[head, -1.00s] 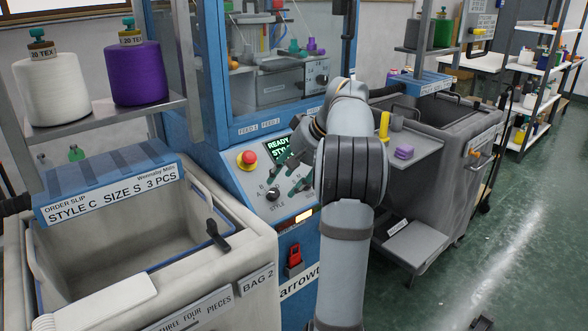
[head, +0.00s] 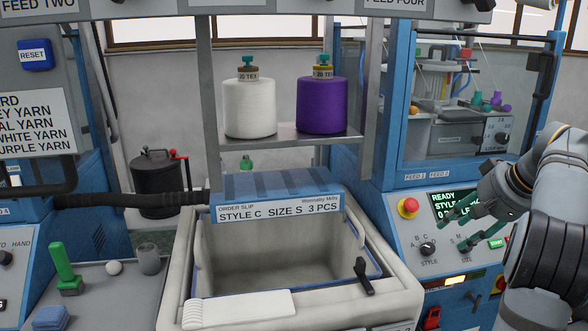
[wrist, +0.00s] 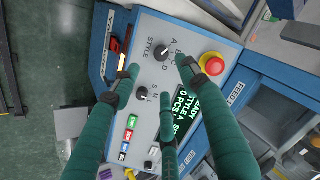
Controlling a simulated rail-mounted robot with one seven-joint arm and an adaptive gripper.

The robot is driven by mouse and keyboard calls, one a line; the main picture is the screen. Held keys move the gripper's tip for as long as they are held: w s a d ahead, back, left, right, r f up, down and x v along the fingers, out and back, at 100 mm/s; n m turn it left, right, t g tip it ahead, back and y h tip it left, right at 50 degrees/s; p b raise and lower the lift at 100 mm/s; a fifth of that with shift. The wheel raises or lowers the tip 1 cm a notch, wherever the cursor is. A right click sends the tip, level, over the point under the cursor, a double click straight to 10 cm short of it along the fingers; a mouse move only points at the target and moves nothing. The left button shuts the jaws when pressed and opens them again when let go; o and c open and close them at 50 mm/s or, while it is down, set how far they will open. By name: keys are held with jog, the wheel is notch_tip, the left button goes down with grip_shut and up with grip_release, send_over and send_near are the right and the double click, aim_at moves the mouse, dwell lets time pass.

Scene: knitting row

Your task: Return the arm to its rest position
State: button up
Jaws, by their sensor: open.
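My gripper (head: 462,222) has green-covered fingers and hangs in front of the blue machine's control panel (head: 425,228) at the right of the head view. In the wrist view the fingers of my gripper (wrist: 160,88) are spread apart with nothing between them. The panel lies beyond them, with the black STYLE knob (wrist: 161,52), a second black knob (wrist: 141,93), a red emergency button (wrist: 212,64) and a screen (wrist: 190,113) reading READY and STYLE A. My fingers partly cover the panel, and I cannot tell whether they touch it.
A pale bin (head: 205,270) with a blue order slip board (head: 275,206) stands left of the machine. White (head: 250,108) and purple yarn cones (head: 321,105) stand on a shelf above it. A grey side table (head: 105,285) with a green-handled item (head: 65,268) is at left.

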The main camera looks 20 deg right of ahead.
aim_at(431, 248)
jog(key=x, duration=1.1)
jog(key=shift+w+f, duration=0.15)
jog(key=shift+f, duration=0.1)
jog(key=shift+m, duration=0.3)
jog(key=shift+r, duration=0.1)
